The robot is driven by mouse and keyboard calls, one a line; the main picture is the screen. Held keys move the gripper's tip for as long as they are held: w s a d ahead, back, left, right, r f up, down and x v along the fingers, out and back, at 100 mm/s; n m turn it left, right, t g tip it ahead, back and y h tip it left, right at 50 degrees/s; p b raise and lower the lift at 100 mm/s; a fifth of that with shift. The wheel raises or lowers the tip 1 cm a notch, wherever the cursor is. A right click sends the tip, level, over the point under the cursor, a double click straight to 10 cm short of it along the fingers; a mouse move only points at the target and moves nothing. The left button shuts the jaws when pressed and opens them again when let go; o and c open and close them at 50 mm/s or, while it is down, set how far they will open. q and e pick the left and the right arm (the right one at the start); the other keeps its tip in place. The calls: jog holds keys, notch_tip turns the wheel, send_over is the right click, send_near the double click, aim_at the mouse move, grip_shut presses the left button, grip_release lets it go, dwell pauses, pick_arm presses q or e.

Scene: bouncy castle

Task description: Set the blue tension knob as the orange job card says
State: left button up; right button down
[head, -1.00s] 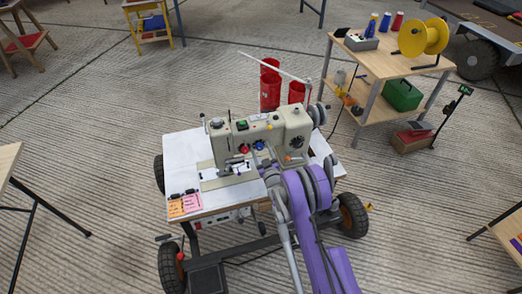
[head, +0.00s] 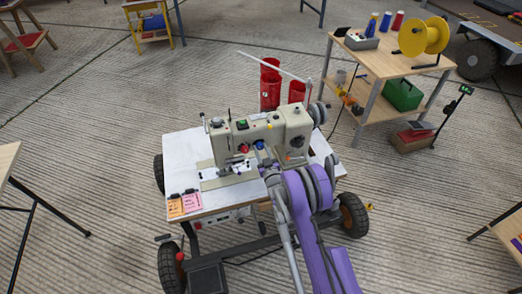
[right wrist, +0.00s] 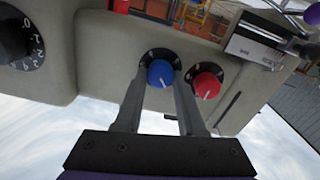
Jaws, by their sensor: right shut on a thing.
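The blue tension knob (right wrist: 160,73) sits on a black dial on the front of the cream sewing machine (head: 228,145). My right gripper (right wrist: 161,75) has its two fingers on either side of the knob and is shut on it. In the right wrist view the knob's white pointer line points toward the bottom of the picture. The dial's marks are too small to read there. In the head view the gripper partly covers the blue knob (head: 260,145). The orange job card (head: 175,207) lies at the table's front left corner; its writing is too small to read. My left gripper is out of view.
A red knob (right wrist: 206,84) sits close beside the blue one. A large black numbered dial (right wrist: 18,40) is at the left of the wrist view. A pink card (head: 192,202) lies beside the orange one. Red containers (head: 270,85) stand behind the machine.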

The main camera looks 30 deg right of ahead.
jog(key=m+b, duration=0.1)
jog(key=m, duration=0.2)
jog(key=m+b, duration=0.1)
jog(key=m, duration=0.2)
jog(key=shift+d, duration=0.1)
jog(key=m, duration=0.2)
jog(key=shift+m+b, duration=0.3)
jog(key=m, duration=0.3)
jog(key=shift+m, duration=0.3)
jog(key=m, duration=0.6)
jog(key=shift+d+f+b, duration=0.1)
jog(key=shift+f+b, duration=0.05)
jog(key=shift+b, duration=0.2)
jog(key=m, duration=0.4)
jog(key=shift+f+m, duration=0.1)
jog(key=shift+m, duration=1.7)
